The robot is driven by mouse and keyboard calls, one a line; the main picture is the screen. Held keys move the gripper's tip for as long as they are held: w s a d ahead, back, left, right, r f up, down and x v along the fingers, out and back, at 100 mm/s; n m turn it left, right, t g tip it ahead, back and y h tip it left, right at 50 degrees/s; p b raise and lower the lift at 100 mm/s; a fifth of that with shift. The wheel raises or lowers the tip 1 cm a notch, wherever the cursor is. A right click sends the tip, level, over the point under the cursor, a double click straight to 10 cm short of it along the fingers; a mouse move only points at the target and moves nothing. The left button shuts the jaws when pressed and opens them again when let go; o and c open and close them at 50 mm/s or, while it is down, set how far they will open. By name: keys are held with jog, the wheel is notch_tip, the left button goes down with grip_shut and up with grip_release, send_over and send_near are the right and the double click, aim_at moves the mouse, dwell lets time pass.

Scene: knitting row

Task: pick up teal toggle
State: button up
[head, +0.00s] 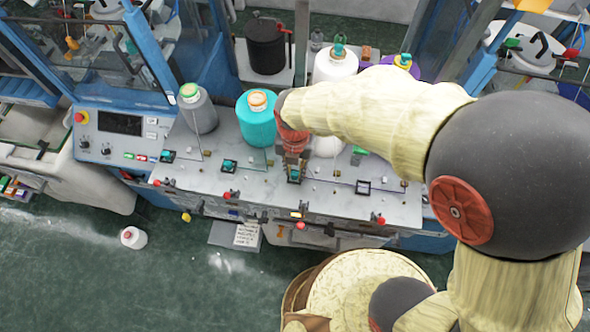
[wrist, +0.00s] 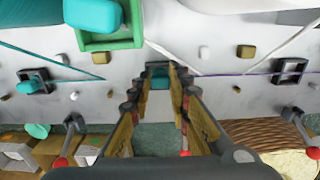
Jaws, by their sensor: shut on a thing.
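A teal toggle (head: 294,174) in a dark square frame sits near the front of the pale machine top. My gripper (head: 293,167) points down at it. In the wrist view, the teal toggle (wrist: 158,82) shows between the two fingertips (wrist: 158,72), which are closed in on its sides. The toggle is still inside its dark frame. The fingers hide part of its sides, and I cannot tell if it is lifted at all.
Similar toggles (head: 229,165) (head: 167,156) sit to the left, and an empty-looking dark frame (head: 363,187) to the right. A teal yarn cone (head: 257,122) and a grey cone (head: 199,112) stand behind. Red-knobbed levers (head: 300,226) line the front edge.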

jog(key=shift+r, duration=0.35)
notch_tip(320, 180, up, 2)
jog(key=shift+r, duration=0.1)
jog(key=s+d+r+b, duration=0.3)
jog(key=s+d+r, duration=0.1)
jog(key=s+r, duration=0.6)
jog(key=s, duration=0.3)
jog(key=shift+s+d, duration=0.15)
jog(key=shift+s, duration=0.1)
jog(key=shift+w+f, duration=0.1)
